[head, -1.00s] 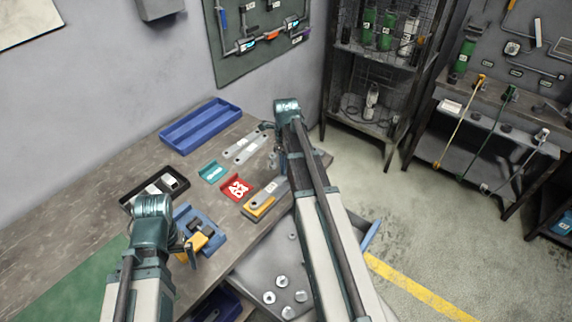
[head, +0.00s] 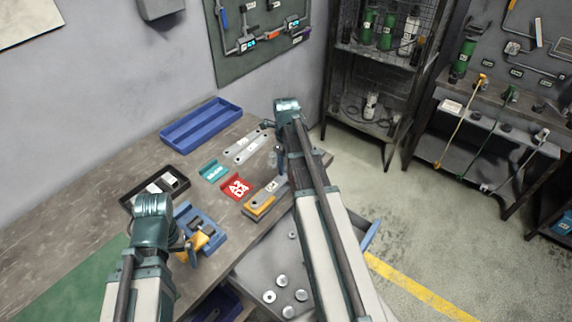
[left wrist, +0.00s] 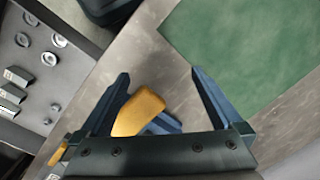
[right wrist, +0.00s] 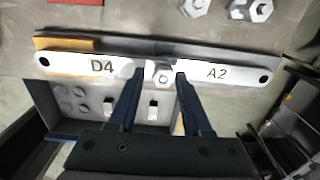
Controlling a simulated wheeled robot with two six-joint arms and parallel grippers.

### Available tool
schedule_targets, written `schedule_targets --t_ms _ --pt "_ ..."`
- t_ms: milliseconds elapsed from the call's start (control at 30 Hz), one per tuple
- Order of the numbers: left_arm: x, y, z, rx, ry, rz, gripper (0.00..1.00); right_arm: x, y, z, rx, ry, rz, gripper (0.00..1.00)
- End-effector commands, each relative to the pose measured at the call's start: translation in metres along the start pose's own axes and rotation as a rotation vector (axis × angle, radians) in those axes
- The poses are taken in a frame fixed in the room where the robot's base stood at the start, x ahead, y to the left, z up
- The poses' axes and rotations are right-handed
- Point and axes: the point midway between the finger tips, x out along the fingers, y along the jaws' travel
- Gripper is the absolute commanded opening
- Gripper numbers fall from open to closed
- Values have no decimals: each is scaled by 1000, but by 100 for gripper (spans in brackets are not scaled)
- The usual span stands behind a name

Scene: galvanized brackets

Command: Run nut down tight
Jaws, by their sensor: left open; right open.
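Two flat grey brackets, marked D4 (right wrist: 100,67) and A2 (right wrist: 217,72), lie end to end in a line in the right wrist view, meeting at a hex nut (right wrist: 163,76). In the head view my right arm partly covers them. My right gripper (right wrist: 160,74) is open, its fingertips on either side of the nut; I cannot tell whether they touch it. My left gripper (left wrist: 160,76) is open above the worktable, by a blue fixture (head: 212,226) with a yellow part (left wrist: 140,111). The yellow part shows between its fingers, not gripped.
A red A2 D4 card (head: 237,187), a teal card (head: 213,172), more brackets (head: 248,149), a black tray (head: 180,179) and a blue tray (head: 201,124) lie on the table. An open drawer (head: 262,268) holds several round parts. A green mat (head: 72,278) is bare.

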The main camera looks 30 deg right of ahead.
Motion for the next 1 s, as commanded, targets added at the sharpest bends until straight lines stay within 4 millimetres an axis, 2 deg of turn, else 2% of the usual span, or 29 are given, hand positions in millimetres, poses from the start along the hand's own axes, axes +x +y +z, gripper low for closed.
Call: schedule_targets --t_ms 1000 --pt "0 0 0 0 0 0 100 0 0 0 -792 0 -1 49"
